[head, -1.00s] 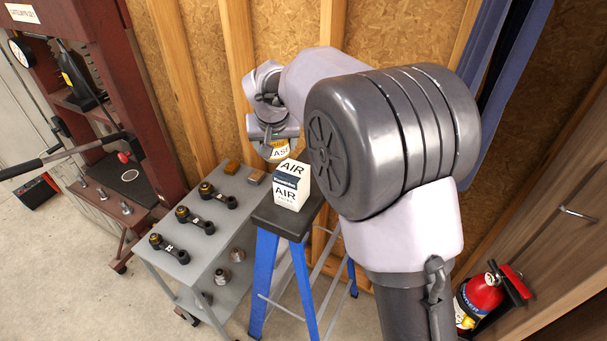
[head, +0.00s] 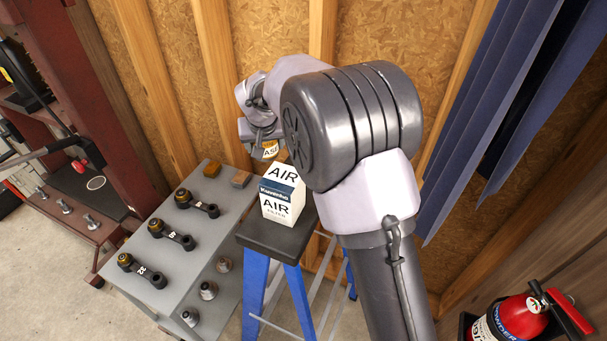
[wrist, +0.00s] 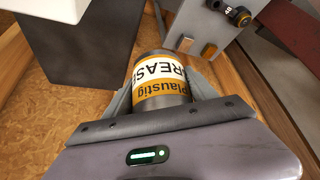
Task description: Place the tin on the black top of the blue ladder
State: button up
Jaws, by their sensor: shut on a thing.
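The tin (head: 270,150) is a grey can with a yellow-and-white label reading GREASE, and it also shows large in the wrist view (wrist: 162,82). My gripper (wrist: 163,88) is shut on it, with a finger on each side. In the head view my arm partly hides the tin, which is held in the air behind the AIR filter box. The blue ladder (head: 255,295) has a black top (head: 265,238). A white and blue AIR filter box (head: 283,198) stands upright on that top, toward its back; the front part is bare.
A grey cart (head: 185,215) left of the ladder holds several black parts, with a brown block (head: 209,170) near its back edge. A red press frame (head: 110,110) stands far left. A wooden stud wall is behind. A fire extinguisher (head: 520,318) is at lower right.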

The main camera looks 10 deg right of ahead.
jog(key=d, duration=0.3)
jog(key=s+d, duration=0.1)
jog(key=d, duration=0.7)
jog(key=shift+s+d+f, duration=0.15)
jog(key=shift+s+f, duration=0.15)
jog(key=shift+f, duration=0.05)
jog(key=f, duration=0.1)
jog(key=d+f, duration=0.1)
jog(key=f, duration=0.1)
jog(key=shift+s+d+f, duration=0.15)
jog(key=shift+s, duration=0.1)
jog(key=shift+w+f, duration=0.2)
jog(key=shift+s+f, duration=0.1)
jog(key=shift+s, duration=0.05)
jog(key=o, duration=1.8)
jog(key=shift+b, duration=0.3)
jog(key=shift+o, duration=0.2)
